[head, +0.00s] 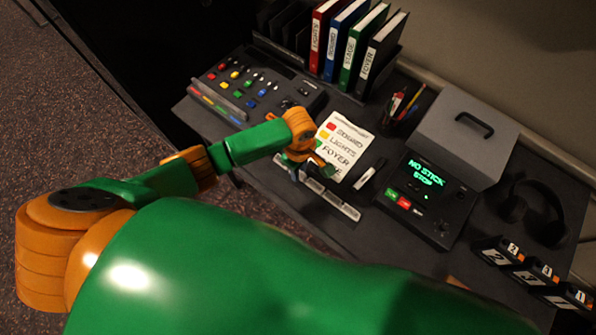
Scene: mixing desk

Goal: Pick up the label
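A long pale strip (331,196), perhaps a label or a row of labels, lies at the desk's front edge. A short white strip on a small dark piece (366,174) lies to its right; I cannot tell if it is a label. My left gripper (299,165) points down just beyond the long strip's left end, over the lower left edge of a white sheet (342,140) reading SOUND, LIGHTS, FOYER. Its fingers are small and dark; I cannot tell whether they are open or touch anything. My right gripper is not in view.
A button mixer (258,92) stands left, labelled binders (354,42) behind, and a pen cup (403,110) beside them. Right are a grey lidded box (466,135), a console reading NO STICK (428,190), headphones (535,212) and numbered black units (527,272).

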